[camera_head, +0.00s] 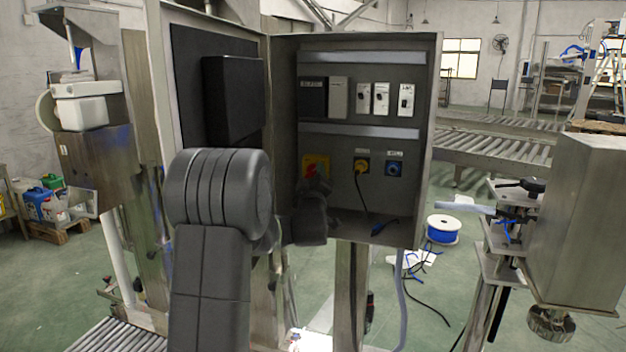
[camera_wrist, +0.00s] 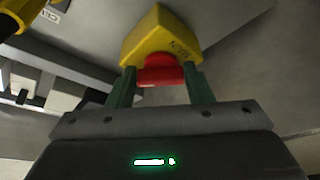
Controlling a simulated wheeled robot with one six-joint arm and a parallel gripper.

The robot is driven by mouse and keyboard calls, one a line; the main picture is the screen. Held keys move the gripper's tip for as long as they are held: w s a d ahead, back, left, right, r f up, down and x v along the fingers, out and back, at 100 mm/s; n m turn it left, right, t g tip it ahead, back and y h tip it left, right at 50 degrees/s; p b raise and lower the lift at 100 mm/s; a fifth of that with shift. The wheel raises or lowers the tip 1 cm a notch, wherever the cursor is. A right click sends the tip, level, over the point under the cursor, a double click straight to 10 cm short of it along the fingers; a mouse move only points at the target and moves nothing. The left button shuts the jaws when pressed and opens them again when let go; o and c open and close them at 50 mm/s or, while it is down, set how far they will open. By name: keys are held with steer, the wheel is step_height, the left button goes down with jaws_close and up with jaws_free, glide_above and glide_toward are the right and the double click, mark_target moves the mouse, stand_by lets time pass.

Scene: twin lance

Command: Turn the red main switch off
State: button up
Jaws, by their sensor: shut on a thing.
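The red main switch (camera_wrist: 163,70) sits on a yellow plate (camera_wrist: 158,35) with the dark word MAIN on it in the wrist view. My gripper (camera_wrist: 158,78) has its two green fingers on either side of the red knob, shut on it. In the head view, the red switch (camera_head: 311,171) and its yellow plate (camera_head: 323,162) are at the lower left inside the open grey cabinet, partly hidden by my dark arm. My fingers cannot be made out there.
To the right of the switch are a yellow connector (camera_head: 361,165) with a black cable and a blue socket (camera_head: 394,168). A row of breakers (camera_head: 381,98) sits above. The open cabinet door (camera_head: 184,85) stands at the left, with a black box (camera_head: 232,98) on it.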

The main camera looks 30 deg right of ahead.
steer(key=n+y+b, duration=0.1)
steer(key=n+b, duration=0.2)
steer(key=n, duration=0.1)
steer(key=shift+s+d+b, duration=0.1)
steer(key=shift+b, duration=0.2)
steer(key=n+y, duration=0.1)
steer(key=n, duration=0.1)
steer(key=n+g, duration=0.1)
steer(key=n, duration=0.1)
steer(key=shift+r+y, duration=0.4)
steer(key=n+g+p, duration=0.1)
steer(key=n, duration=0.1)
steer(key=n+g+p, duration=0.1)
steer(key=n, duration=0.1)
steer(key=shift+r+n+y, duration=0.4)
steer(key=shift+w+n+g+p, duration=0.2)
steer(key=shift+n+g+p, duration=0.5)
steer(key=shift+n+p, duration=0.4)
steer(key=shift+n+g+p, duration=0.3)
steer(key=shift+n+g, duration=0.1)
steer(key=shift+n, duration=0.3)
steer(key=o, duration=1)
